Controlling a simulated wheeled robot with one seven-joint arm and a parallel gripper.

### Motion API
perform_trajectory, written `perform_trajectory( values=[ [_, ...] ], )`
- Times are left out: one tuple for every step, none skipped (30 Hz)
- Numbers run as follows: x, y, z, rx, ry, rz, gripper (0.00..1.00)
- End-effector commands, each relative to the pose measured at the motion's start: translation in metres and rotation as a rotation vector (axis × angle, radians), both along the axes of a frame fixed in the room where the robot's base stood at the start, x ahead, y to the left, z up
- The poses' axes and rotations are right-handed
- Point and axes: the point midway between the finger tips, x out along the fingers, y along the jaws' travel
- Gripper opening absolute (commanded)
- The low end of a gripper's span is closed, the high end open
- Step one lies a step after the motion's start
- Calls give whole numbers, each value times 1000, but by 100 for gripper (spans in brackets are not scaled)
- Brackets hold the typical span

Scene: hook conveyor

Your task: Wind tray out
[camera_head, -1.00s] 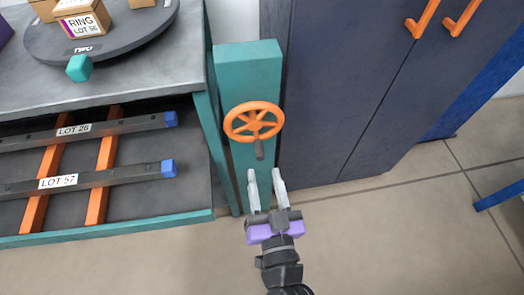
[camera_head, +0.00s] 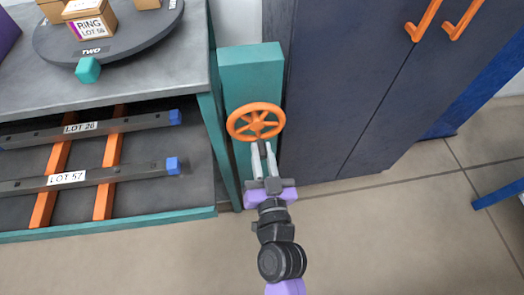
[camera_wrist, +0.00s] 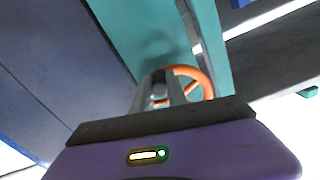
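An orange handwheel (camera_head: 256,121) is mounted on a teal post (camera_head: 250,65); it also shows in the wrist view (camera_wrist: 205,80). A short dark crank handle sticks out from the wheel's lower rim, largely hidden by my fingers. My gripper (camera_head: 264,148) is at this handle, its two fingers close together on either side of it. The wrist view shows the fingers (camera_wrist: 158,90) with a grey piece between them. A dark tray (camera_head: 195,185) with a teal front edge lies left of the post, below the bench top.
A grey bench top (camera_head: 170,65) carries a round turntable (camera_head: 130,38) with boxes and a teal knob (camera_head: 88,69). A dark cabinet (camera_head: 350,90) with orange handles stands right of the post. A blue frame is at far right. The floor in front is clear.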

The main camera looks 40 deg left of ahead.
Motion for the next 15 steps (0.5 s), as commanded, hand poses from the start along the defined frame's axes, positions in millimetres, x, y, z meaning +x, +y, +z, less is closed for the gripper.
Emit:
perform_trajectory(
  values=[
    [0, 0, 0, 0, 0, -1, 4],
    [0, 0, 0, 0, 0, -1, 0],
    [0, 0, 0, 0, 0, -1, 0],
    [0, 0, 0, 0, 0, -1, 0],
    [0, 0, 0, 0, 0, -1, 0],
    [0, 0, 0, 0, 0, -1, 0],
    [0, -1, 0, 0, 0, -1, 0],
    [0, -1, 0, 0, 0, -1, 0],
    [0, -1, 0, 0, 0, -1, 0],
    [0, -1, 0, 0, 0, -1, 0],
    [0, -1, 0, 0, 0, -1, 0],
    [0, -1, 0, 0, 0, -1, 0],
    [0, -1, 0, 0, 0, -1, 0],
    [0, -1, 0, 0, 0, -2, 0],
    [0, -1, 0, 0, 0, -2, 0]
  ],
)
